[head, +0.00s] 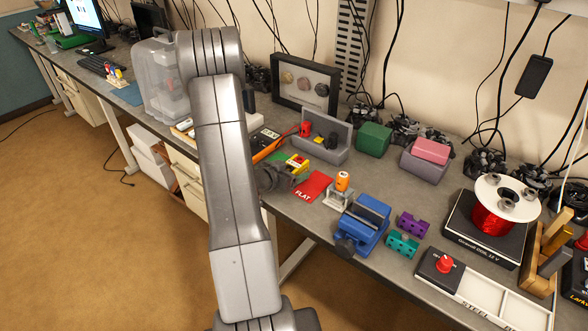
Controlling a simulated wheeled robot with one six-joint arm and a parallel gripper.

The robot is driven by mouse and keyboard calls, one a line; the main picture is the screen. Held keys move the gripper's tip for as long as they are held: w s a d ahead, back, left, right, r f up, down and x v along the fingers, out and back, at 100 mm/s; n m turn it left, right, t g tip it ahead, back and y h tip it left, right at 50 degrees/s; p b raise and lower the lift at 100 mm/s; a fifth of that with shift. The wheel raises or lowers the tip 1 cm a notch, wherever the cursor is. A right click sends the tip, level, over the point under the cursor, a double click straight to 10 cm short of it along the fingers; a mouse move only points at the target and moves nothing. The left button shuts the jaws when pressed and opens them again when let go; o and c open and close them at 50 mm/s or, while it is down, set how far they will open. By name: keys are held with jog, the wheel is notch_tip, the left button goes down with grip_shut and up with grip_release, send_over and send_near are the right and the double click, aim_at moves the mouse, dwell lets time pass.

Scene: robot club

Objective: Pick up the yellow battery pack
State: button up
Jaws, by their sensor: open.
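A yellow battery pack (297,163) lies on the workbench in the middle of the head view, on or beside a green patch. Its details are too small to make out. My gripper (284,177) is dark and reaches in from the left, low over the bench beside the battery pack. The jaws are open with nothing visibly held. My arm hides part of the gripper and the bench left of it. I cannot tell whether a fingertip touches the pack.
A red "FLAT" mat (312,187) lies just right of my gripper. An orange cylinder (342,181) on a stand and a blue vise (362,226) are further right. A grey open bin (325,148) stands behind. The grey workbench (385,195) has little free room here.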

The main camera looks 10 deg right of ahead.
jog(key=c, duration=1.3)
jog(key=shift+r, duration=0.2)
